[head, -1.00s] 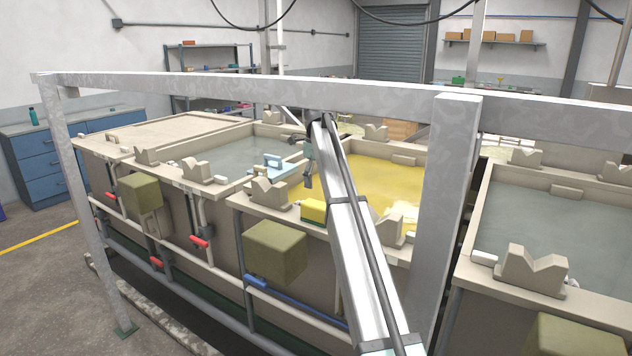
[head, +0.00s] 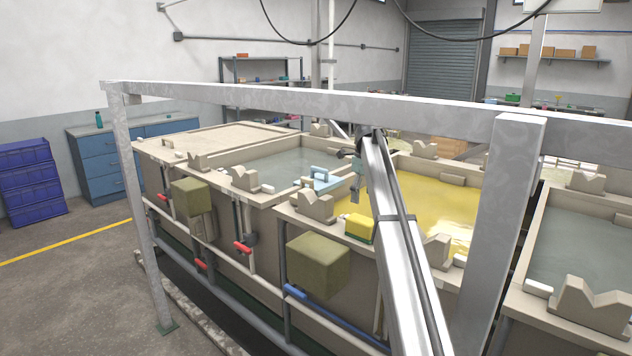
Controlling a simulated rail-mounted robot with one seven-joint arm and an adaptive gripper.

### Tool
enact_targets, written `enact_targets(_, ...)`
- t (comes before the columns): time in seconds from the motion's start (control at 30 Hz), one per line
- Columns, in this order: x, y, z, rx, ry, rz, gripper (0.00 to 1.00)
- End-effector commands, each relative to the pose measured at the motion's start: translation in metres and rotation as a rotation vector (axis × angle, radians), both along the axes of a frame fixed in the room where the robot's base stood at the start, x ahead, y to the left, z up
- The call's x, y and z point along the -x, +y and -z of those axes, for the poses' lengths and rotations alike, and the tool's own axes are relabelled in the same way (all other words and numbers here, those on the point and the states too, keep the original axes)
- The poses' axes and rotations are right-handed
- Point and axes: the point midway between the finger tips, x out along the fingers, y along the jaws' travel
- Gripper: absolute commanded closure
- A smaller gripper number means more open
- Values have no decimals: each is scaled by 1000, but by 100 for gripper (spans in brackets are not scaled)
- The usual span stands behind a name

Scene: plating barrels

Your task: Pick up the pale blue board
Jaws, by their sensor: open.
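The pale blue board (head: 329,182) lies at the divider between the grey-liquid tank (head: 285,165) and the yellow-liquid tank (head: 420,192) in the head view. A blue raised handle shows on its left part. My gripper (head: 353,198) hangs at the end of my arm, just right of the board in the picture. It is open and looks empty. It is small in view, and I cannot tell its exact height above the board. My arm hides part of the yellow tank behind it.
A grey metal frame beam (head: 300,103) crosses above the tanks, with a thick post (head: 499,220) at right. A covered tank (head: 215,142) lies at the left.

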Motion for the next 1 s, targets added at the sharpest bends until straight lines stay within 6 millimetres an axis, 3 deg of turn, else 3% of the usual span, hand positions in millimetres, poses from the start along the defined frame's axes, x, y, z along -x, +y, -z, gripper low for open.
enact_targets(0.4,0,0,0,0,0,0,20)
enact_targets(0.5,0,0,0,0,0,0,48)
enact_targets(0.8,0,-1,0,0,0,1,48)
enact_targets(1.0,-2,-20,-3,0,-3,22,48)
